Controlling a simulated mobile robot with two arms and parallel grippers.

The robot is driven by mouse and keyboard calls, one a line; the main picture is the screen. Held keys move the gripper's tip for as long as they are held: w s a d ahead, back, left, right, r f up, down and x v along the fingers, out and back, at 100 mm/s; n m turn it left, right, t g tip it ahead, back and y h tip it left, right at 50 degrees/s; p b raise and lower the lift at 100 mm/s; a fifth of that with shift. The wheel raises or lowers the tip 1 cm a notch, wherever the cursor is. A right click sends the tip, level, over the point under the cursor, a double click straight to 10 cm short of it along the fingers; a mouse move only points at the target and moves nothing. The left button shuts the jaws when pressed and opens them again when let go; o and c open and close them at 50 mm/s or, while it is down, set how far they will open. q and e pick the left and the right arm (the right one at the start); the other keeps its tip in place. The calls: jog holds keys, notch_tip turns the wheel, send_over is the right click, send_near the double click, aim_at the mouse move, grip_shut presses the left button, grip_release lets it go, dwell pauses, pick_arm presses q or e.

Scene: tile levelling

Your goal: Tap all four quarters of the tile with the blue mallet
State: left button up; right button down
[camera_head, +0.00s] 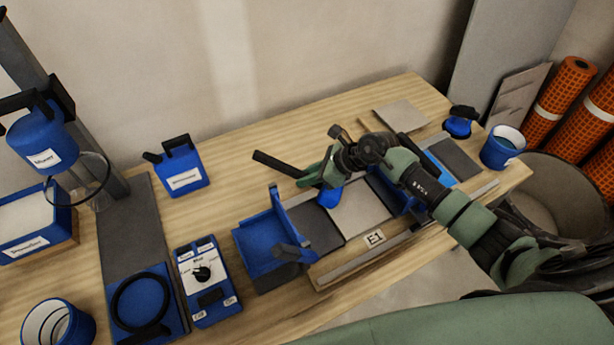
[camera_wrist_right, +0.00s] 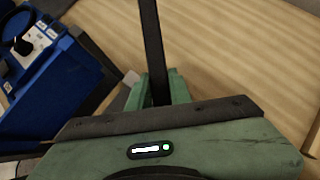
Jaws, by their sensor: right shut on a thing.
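The blue mallet's head (camera_head: 330,195) points down at the left edge of the light grey tile (camera_head: 362,212); I cannot tell whether it touches. Its black handle (camera_head: 278,163) sticks out to the left. My right gripper (camera_head: 314,178) is shut on the mallet handle, above the tile's back left part. In the right wrist view the handle (camera_wrist_right: 150,45) runs between the green fingers (camera_wrist_right: 157,90). The tile lies in a row between darker tiles, with a label "E1" (camera_head: 375,238) in front. My left gripper is not in view.
A blue open holder (camera_head: 262,240) stands just left of the tile row, with a blue control box (camera_head: 207,285) further left. A metal rail (camera_head: 365,262) runs along the front. A blue cup (camera_head: 502,147) stands at the right end. Bare wood lies behind the row.

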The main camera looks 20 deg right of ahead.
notch_tip(320, 180, up, 4)
jog(key=shift+f+p, duration=0.15)
jog(key=shift+p, duration=0.8)
jog(key=shift+f, duration=0.1)
